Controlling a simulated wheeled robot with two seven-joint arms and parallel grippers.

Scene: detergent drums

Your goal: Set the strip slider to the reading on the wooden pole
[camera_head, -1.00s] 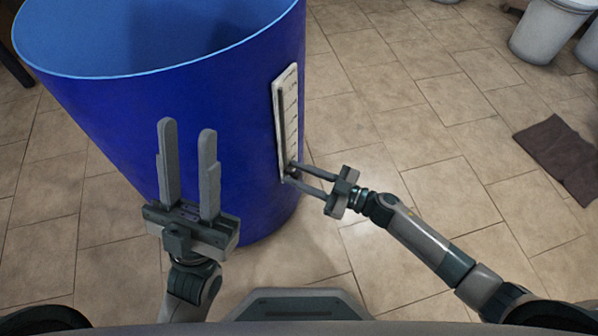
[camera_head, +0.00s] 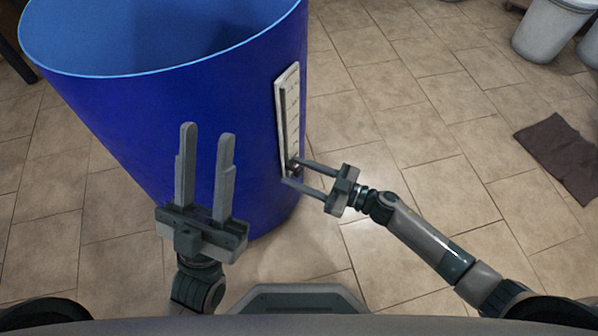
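A white strip (camera_head: 293,95) with dark tick marks is fixed upright on the right side of a large blue drum (camera_head: 150,120). A small dark slider (camera_head: 291,165) sits near the strip's lower end. My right gripper (camera_head: 290,170) points left at the strip's lower end, its fingers apart, one above and one below the slider; I cannot tell whether they touch it. My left gripper (camera_head: 207,132) stands upright in front of the drum, open and empty. The wooden pole cannot be made out; the drum's inside bottom is hidden.
Pale grey bins (camera_head: 548,30) stand at the upper right. A dark brown mat (camera_head: 560,155) lies on the tiled floor at the right. The floor (camera_head: 400,100) between strip and mat is clear.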

